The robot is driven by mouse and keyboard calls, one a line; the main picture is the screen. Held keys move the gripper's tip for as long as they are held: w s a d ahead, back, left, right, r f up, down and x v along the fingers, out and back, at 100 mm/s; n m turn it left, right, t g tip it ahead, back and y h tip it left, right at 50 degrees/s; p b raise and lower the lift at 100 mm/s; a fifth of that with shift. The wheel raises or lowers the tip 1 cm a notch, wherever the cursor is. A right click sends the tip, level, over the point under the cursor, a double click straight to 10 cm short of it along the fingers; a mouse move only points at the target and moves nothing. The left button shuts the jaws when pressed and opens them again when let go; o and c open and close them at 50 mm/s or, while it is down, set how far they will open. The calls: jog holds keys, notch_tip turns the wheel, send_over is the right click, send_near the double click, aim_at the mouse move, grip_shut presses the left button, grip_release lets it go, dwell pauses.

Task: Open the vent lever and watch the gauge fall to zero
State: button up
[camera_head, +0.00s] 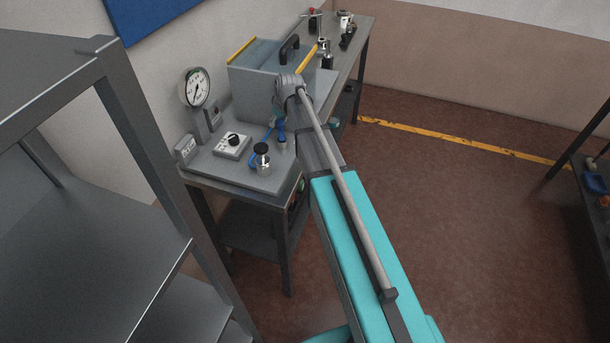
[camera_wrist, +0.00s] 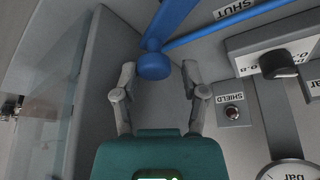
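The round white pressure gauge (camera_head: 196,87) stands on a post at the back left of the bench. Its needle is too small to read. The blue vent lever (camera_wrist: 153,67) has a rounded end and a thin blue rod running right, near a "SHUT" label. In the head view blue parts (camera_head: 279,126) show just below my wrist. My gripper (camera_wrist: 158,75) is open, fingers on either side of the lever's rounded end. I cannot tell whether they touch it.
A clear-walled box (camera_head: 258,82) with a black handle stands close beside my wrist. A black knob panel (camera_head: 232,145) and a black-capped metal fitting (camera_head: 262,158) are on the bench's near part. A grey shelf rack (camera_head: 150,150) stands at left.

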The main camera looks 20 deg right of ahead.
jog(key=shift+p+v, duration=6.4)
jog(key=shift+v, duration=0.55)
jog(key=s+a+f+m+g+h+b, duration=0.1)
jog(key=s+f+m+g+b, duration=0.1)
jog(key=s, duration=1.1)
jog(key=s+a+f+m+g+b, duration=0.1)
jog(key=s+f+b, duration=0.3)
jog(key=s, duration=0.9)
jog(key=shift+f+m+g+h, duration=0.4)
jog(key=shift+f+m+g, duration=0.2)
jog(key=shift+f+m, duration=0.1)
jog(key=shift+a, duration=0.1)
jog(key=w+d+r+n+t+p, duration=0.1)
jog(key=w+r+t+p, duration=0.1)
jog(key=w, duration=1.1)
jog(key=w+d+r+n+t+y+p, duration=0.1)
jog(key=w+r+p, duration=0.3)
jog(key=w, duration=0.8)
jog(key=shift+w+r+n+t, duration=0.4)
jog(key=shift+r+n+t, duration=0.2)
jog(key=shift+r+t, duration=0.1)
jog(key=shift+w+f, duration=0.1)
jog(key=shift+f, duration=0.15)
jog(key=b+x, duration=1.2)
jog(key=x, duration=0.1)
jog(key=shift+a+f+b, duration=0.15)
jog(key=shift+b, duration=0.25)
